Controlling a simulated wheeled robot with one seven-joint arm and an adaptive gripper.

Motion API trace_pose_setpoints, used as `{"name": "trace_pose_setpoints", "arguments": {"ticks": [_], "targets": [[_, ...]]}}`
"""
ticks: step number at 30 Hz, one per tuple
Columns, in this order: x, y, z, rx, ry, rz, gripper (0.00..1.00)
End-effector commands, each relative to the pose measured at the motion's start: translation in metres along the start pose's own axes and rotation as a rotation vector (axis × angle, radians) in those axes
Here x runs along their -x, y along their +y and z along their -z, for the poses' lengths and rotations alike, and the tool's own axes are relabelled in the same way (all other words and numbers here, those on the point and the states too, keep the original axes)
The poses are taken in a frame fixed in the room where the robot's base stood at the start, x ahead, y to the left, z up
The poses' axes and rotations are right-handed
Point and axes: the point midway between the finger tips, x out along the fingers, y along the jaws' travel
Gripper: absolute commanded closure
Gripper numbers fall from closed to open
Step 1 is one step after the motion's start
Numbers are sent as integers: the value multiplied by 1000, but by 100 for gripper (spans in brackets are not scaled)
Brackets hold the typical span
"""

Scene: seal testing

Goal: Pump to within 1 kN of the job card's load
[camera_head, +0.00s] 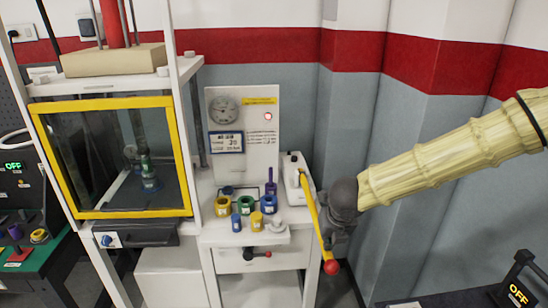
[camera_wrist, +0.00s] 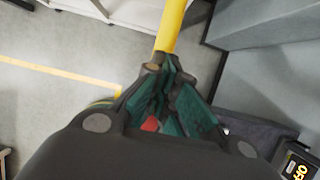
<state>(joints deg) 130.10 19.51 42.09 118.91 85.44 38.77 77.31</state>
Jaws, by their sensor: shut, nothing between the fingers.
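A white hand pump (camera_head: 292,180) stands at the right end of the bench. Its yellow lever (camera_head: 312,205) slants down past the bench edge to a red knob (camera_head: 331,267). My gripper (camera_head: 335,240) is beside the lever's lower part. The fingers are shut with nothing held. A round gauge (camera_head: 224,110) is on the white panel; its needle is too small to read. The job card (camera_head: 226,142) below it shows what looks like 30, unclear.
A press with a yellow-framed guard (camera_head: 110,214) stands at left. Several coloured seal parts (camera_head: 245,203) stand on the bench. A black device (camera_head: 515,285) reading OFF is at lower right. Walls are close behind my arm.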

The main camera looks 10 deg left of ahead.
Motion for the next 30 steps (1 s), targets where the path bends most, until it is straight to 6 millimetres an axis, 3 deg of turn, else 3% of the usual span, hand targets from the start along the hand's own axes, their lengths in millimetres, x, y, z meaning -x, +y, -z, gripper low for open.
{"name": "trace_pose_setpoints", "arguments": {"ticks": [1,15,30], "targets": [[11,0,-5,0,0,0,100],[65,0,-31,0,0,0,100],[65,0,-31,0,0,0,100]]}}
